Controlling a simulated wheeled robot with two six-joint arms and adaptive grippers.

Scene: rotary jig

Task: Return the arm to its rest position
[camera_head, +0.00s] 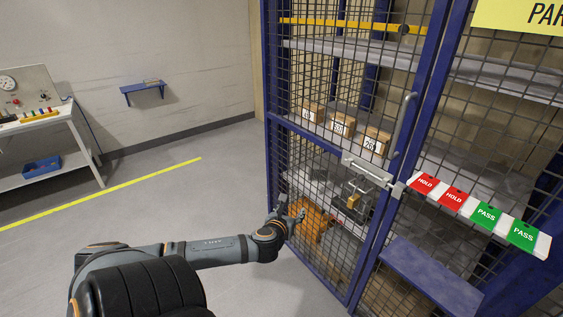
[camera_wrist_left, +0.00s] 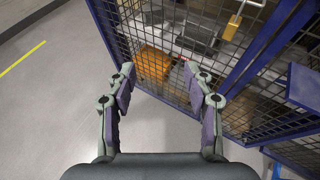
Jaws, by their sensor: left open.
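My left arm (camera_head: 212,250) reaches in from the lower left of the head view. Its left gripper (camera_head: 290,208) is in front of the lower mesh of the blue cage door (camera_head: 352,130). In the left wrist view the two fingers of the gripper (camera_wrist_left: 159,76) are spread apart with nothing between them. The mesh and an orange object (camera_wrist_left: 154,62) show beyond them. I cannot tell from these views whether the fingertips touch the mesh. The right gripper is not in view.
A brass padlock (camera_head: 353,201) hangs near the door's latch (camera_head: 367,170). Red HOLD and green PASS tags (camera_head: 487,217) lie on a strip at right, above a blue shelf (camera_head: 430,275). A workbench (camera_head: 40,122) stands far left. The floor (camera_head: 150,215) left of the cage is clear.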

